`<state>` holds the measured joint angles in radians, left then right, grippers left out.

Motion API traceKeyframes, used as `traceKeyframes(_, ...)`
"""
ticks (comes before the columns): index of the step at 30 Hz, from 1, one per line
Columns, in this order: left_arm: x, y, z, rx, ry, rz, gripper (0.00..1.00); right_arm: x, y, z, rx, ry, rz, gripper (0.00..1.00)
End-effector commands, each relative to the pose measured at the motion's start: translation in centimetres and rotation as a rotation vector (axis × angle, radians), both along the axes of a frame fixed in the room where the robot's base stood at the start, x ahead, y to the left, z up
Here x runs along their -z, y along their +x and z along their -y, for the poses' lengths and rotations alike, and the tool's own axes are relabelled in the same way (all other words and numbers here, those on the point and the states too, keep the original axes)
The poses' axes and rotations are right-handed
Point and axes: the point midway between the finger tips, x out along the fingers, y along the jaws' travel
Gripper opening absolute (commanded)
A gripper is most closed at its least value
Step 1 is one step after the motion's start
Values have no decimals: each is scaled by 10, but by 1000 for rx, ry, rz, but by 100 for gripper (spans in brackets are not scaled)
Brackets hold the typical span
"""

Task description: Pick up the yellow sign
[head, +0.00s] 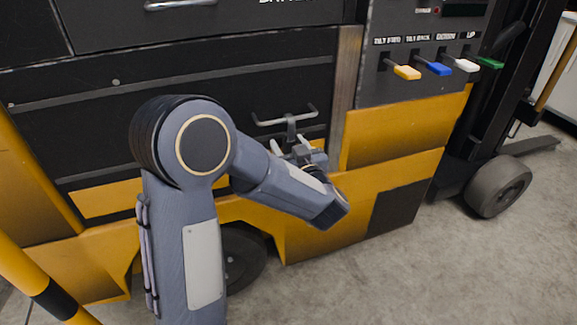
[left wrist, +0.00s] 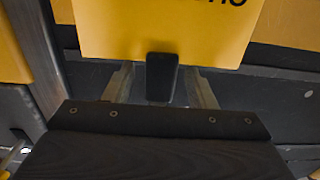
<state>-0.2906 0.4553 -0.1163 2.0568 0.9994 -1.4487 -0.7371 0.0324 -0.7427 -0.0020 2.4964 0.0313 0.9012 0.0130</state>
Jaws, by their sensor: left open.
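A yellow panel with dark lettering, which looks like the yellow sign (left wrist: 165,32), fills the top middle of the left wrist view. Its upper part is cut off by the frame. A dark upright tab (left wrist: 162,76) sits at its lower edge, between my fingers; whether it belongs to the sign I cannot tell. My left gripper (left wrist: 161,88) is open, one finger on each side of the tab. In the head view my left gripper (head: 301,152) is at the vehicle's side, just below a grey bar handle (head: 285,120). My arm hides much there, and I cannot pick out the sign.
The black and yellow forklift (head: 395,130) fills the back. Yellow, blue, white and green levers (head: 433,68) stick out at upper right. A wheel (head: 498,187) stands at right. A striped yellow-black post (head: 45,285) is at lower left. The concrete floor (head: 450,270) is clear at lower right.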

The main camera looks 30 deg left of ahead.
Motion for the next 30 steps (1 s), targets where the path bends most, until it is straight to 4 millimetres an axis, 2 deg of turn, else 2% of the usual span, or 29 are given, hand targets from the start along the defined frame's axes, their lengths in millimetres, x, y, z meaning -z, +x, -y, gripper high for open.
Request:
traceKeyframes(8, -1, 2, -2, 1, 0, 0, 50, 0, 0, 0, 0, 0, 0, 56)
traceKeyframes(19, 0, 2, -2, 1, 0, 0, 1, 0, 0, 0, 0, 0, 0, 56)
traceKeyframes(30, -2, 2, -2, 2, -1, 1, 0, 0, 0, 0, 0, 0, 0, 56)
